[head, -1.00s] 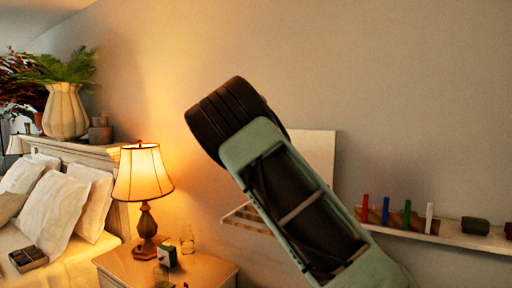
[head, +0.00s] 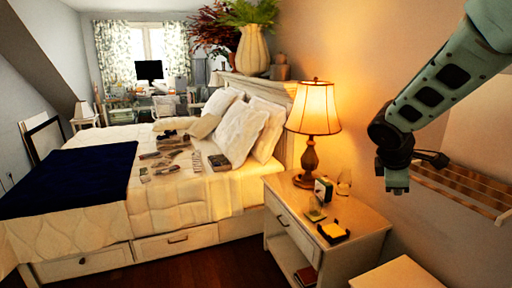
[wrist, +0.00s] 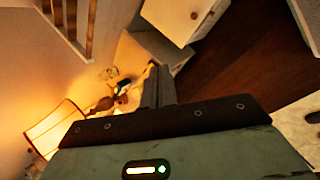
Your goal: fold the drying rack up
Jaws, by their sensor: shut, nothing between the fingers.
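The drying rack (head: 462,188) is on the wall at the right edge of the head view. Its slatted wooden frame sticks out from below a pale back panel (head: 482,125), so it is folded down. Part of it is cut off by the picture edge. Slats of it also show at the top left of the wrist view (wrist: 72,18). My gripper (head: 397,188) points down just left of the rack's slats, shut and empty. Its shut fingers show in the wrist view (wrist: 158,88). I cannot tell the exact gap to the rack.
A nightstand (head: 355,240) with a lit lamp (head: 312,115), small box and glasses stands below and left of my gripper. A bed (head: 170,210) with pillows and several small items fills the left. A pale surface (head: 400,275) is at the lower right. Dark floor shows in front.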

